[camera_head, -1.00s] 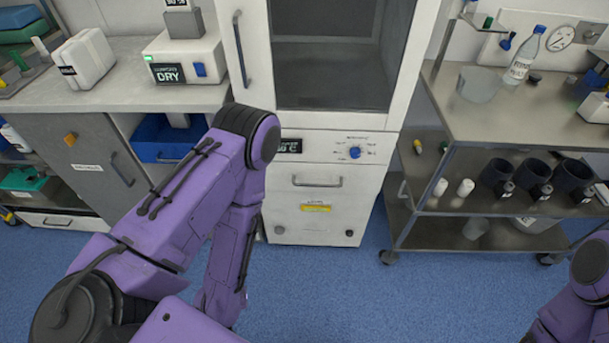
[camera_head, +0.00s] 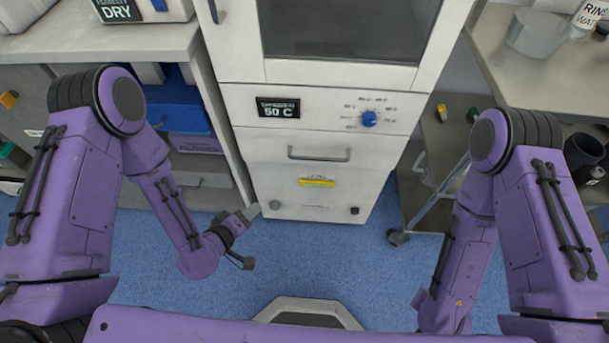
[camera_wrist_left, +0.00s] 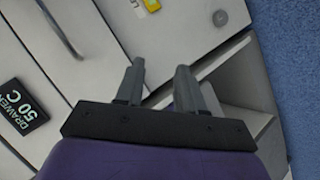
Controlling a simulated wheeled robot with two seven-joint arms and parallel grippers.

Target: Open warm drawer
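The warm drawer (camera_head: 270,169) is the white front below the control panel in the head view, with a grey bar handle (camera_head: 319,155) and a yellow label. It looks shut. In the left wrist view its handle (camera_wrist_left: 62,30) shows at the upper left, beside the "50 C" display (camera_wrist_left: 18,108). My left gripper (camera_head: 252,236) is low, left of and below the handle, near the cabinet's lower left corner. In the left wrist view the left gripper's fingers (camera_wrist_left: 160,80) are apart with nothing between them. My right arm shows at the right, but its gripper is hidden.
A glass-windowed door (camera_head: 340,72) sits above the panel with its blue knob (camera_head: 369,118). A counter with blue bins (camera_head: 178,110) stands at the left. A steel cart (camera_head: 440,150) stands at the right. Blue floor (camera_head: 330,262) is open in front of the drawer.

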